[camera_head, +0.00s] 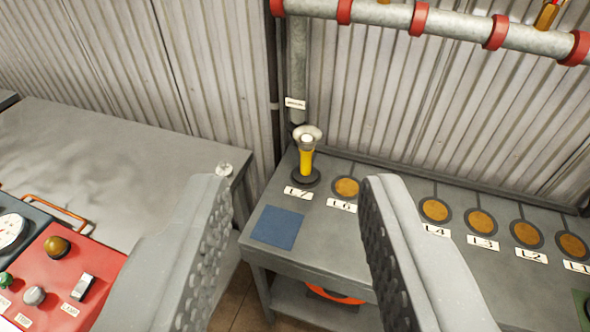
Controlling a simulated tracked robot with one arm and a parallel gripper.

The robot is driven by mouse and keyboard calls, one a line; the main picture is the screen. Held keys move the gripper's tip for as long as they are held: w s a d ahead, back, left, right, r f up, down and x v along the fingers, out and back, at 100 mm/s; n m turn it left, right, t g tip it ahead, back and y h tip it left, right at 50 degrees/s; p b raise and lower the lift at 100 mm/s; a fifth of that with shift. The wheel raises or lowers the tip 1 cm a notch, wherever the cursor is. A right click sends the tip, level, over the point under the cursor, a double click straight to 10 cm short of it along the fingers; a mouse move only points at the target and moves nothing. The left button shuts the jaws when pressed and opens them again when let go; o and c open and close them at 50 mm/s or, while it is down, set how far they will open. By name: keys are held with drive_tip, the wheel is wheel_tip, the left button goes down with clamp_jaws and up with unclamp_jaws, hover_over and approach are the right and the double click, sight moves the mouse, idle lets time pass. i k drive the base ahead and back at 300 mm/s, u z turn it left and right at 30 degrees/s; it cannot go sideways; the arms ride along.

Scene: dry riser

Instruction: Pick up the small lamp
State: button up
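The small lamp (306,158) has a yellow body and a pale, flared head. It stands upright on a dark round base at the back left of the grey bench (330,232), behind the label L7. My gripper (290,190) is open, with its two grey studded fingers wide apart in the foreground. The lamp shows in the gap between the fingers, beyond their tips and apart from them. Nothing is between the fingers. The right finger hides part of the bench.
A blue square (277,227) lies on the bench's front left. Round brown discs (436,210) with labels run rightward. A pipe (440,22) with red clamps crosses above, with a vertical pipe behind the lamp. A red control panel (62,275) and a grey table (110,150) are at left.

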sight(307, 138)
drive_tip(key=z, duration=0.1)
drive_tip(key=i, duration=0.9)
drive_tip(key=u, duration=0.05)
